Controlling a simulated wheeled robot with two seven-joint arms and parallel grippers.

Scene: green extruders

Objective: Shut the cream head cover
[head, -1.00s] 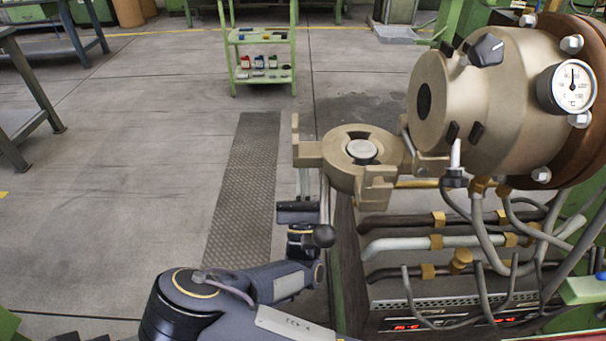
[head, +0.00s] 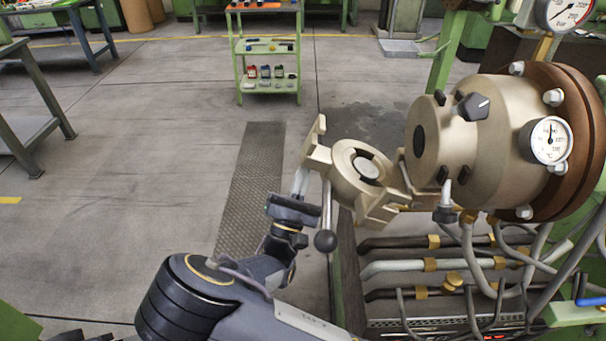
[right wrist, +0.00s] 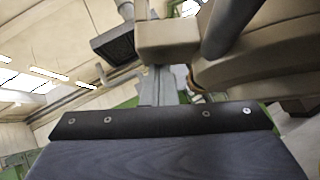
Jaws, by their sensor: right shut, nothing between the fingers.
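The cream head cover (head: 345,160) hangs open on its hinge at the left of the cream extruder head (head: 470,135). It is tilted, its outer lug raised, with a round pale plug in its middle and a ball-ended handle (head: 326,240) hanging below. My right gripper (head: 301,181) is shut and empty, at the underside of the outer lug; it seems to touch there. In the right wrist view the shut fingers (right wrist: 158,88) reach up to a cream block of the cover (right wrist: 168,40). The exact contact is partly hidden. My left gripper is not in view.
Pipes and hoses (head: 400,267) run below the head. A dial gauge (head: 546,140) sits on its right side. A green trolley (head: 268,85) stands behind on the floor. The floor left of the cover is clear.

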